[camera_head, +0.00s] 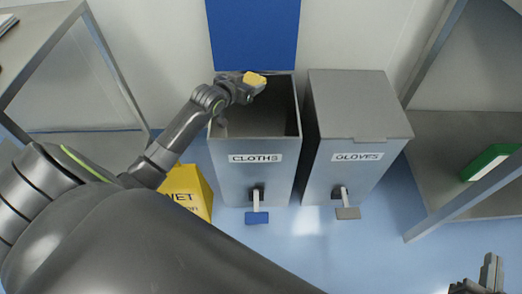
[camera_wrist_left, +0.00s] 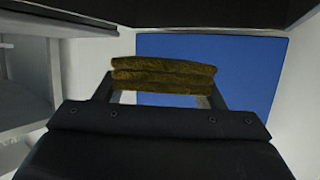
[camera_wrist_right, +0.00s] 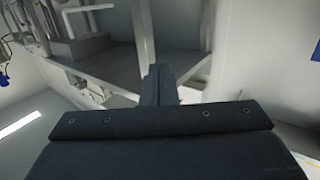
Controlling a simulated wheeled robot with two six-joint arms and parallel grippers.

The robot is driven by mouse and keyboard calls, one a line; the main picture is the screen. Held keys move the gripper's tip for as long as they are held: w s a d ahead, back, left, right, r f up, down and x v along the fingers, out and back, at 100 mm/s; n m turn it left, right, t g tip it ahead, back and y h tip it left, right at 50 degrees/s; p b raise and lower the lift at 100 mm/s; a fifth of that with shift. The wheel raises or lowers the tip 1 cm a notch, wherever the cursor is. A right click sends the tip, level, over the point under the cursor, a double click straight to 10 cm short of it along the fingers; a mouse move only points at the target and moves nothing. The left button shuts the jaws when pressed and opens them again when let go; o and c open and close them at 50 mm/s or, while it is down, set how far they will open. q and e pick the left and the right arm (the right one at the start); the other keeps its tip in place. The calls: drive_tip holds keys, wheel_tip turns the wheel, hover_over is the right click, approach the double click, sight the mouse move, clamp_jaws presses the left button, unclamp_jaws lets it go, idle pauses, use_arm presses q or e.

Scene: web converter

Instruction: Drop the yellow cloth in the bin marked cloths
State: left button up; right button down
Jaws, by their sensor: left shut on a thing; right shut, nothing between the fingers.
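The yellow cloth (camera_head: 255,79) is folded and held in my left gripper (camera_head: 250,83), over the back part of the open cloths bin (camera_head: 249,179). In the left wrist view the cloth (camera_wrist_left: 163,76) shows as stacked folds between the two fingers, darker there. The bin has a grey body and a label reading CLOTHS; its top is open and its inside is dark. Its blue pedal (camera_head: 257,218) is at the front. My right gripper (camera_head: 491,272) is at the lower right of the head view, far from the bins, shut and empty; its fingers also meet in the right wrist view (camera_wrist_right: 157,82).
A gloves bin (camera_head: 350,175) with its lid shut stands just right of the cloths bin. A yellow wet-floor sign (camera_head: 188,190) stands at its left. Metal shelving (camera_head: 440,150) with a green box (camera_head: 488,162) is at the right. A steel table (camera_head: 40,45) is at the left.

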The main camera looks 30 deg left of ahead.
use_arm(q)
drive_tip(key=shift+f, duration=0.25)
use_arm(e)
drive_tip(key=shift+w+r+t, duration=0.15)
drive_tip(key=shift+r+t, duration=1.35)
drive_tip(key=shift+r, duration=0.85)
use_arm(q)
drive_tip(key=o, duration=1)
drive_tip(key=shift+o, duration=0.2)
drive_tip(key=shift+s, duration=0.1)
use_arm(e)
drive_tip(key=shift+f, duration=0.1)
